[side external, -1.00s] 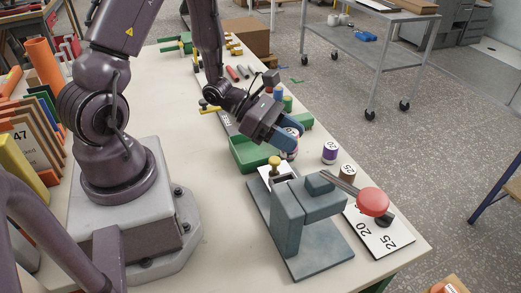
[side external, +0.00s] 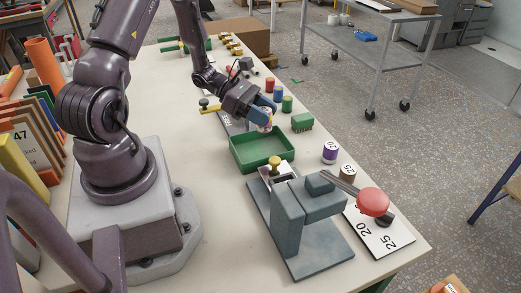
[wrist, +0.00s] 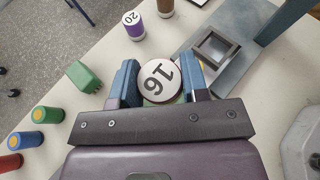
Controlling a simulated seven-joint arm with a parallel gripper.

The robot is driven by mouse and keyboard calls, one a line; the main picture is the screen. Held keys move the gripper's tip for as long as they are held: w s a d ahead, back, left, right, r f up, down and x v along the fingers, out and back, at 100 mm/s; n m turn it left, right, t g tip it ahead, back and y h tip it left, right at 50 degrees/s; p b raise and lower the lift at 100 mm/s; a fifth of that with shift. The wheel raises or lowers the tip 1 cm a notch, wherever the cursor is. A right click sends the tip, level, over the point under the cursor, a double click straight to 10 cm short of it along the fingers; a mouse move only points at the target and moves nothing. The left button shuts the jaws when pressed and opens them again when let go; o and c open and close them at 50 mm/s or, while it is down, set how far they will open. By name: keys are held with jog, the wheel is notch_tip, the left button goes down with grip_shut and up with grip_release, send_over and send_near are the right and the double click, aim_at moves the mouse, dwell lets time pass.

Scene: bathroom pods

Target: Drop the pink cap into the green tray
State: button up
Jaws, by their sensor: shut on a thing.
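My gripper (side external: 265,118) is shut on the pink cap, whose white top is marked 16. In the wrist view the cap (wrist: 157,80) sits between the two blue fingers (wrist: 160,88), label facing the camera. In the side view the fingers hide most of it. The green tray (side external: 262,165) lies on the table, with its visible floor empty. The gripper and cap are held above the table around the tray's far edge. I cannot tell exactly whether the cap is over the tray. Only a sliver of green shows beneath the cap in the wrist view.
A grey press with a red knob (side external: 372,202) stands in front of the tray. A purple pod marked 20 (side external: 330,153) and a brown pod marked 25 (side external: 347,171) stand to the right. A green block (side external: 302,122) and several coloured cylinders stand behind.

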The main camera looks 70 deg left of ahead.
jog(key=shift+f, duration=1.35)
jog(key=o, duration=1.1)
